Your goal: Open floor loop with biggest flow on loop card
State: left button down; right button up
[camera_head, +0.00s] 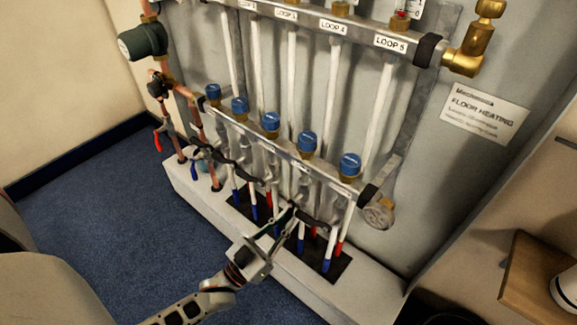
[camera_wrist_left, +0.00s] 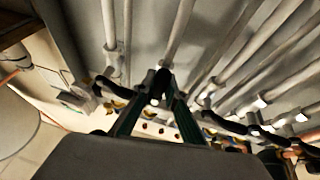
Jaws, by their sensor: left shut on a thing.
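The upper copper-and-steel manifold rail (camera_head: 310,22) carries loop labels, with LOOP 4 and LOOP 5 readable at its right. The lower manifold rail (camera_head: 265,142) has several blue caps and black lever handles beneath. My left gripper (camera_head: 290,215) is shut on a black lever handle (camera_head: 314,221) near the right end of the lower row. In the left wrist view my left gripper (camera_wrist_left: 160,88) has its fingers closed together around a black lever, which they partly hide. I cannot tell which loop this lever belongs to. No loop card with flow figures is readable. My right gripper is not in view.
A white FLOOR HEATING sign (camera_head: 484,113) is on the grey panel at the right. Copper pipes and a red-handled valve (camera_head: 157,141) are at the left. A white plinth (camera_head: 352,287) runs below the manifold. A wooden shelf (camera_head: 540,278) juts in at lower right. Blue carpet (camera_head: 85,205) is clear.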

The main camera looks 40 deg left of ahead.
pick_arm(q)
jog(key=c, duration=2)
grip_release()
jog(key=shift+s, duration=0.1)
jog(key=v, duration=1.1)
jog(key=shift+s+f, duration=0.15)
jog(key=shift+s, duration=0.2)
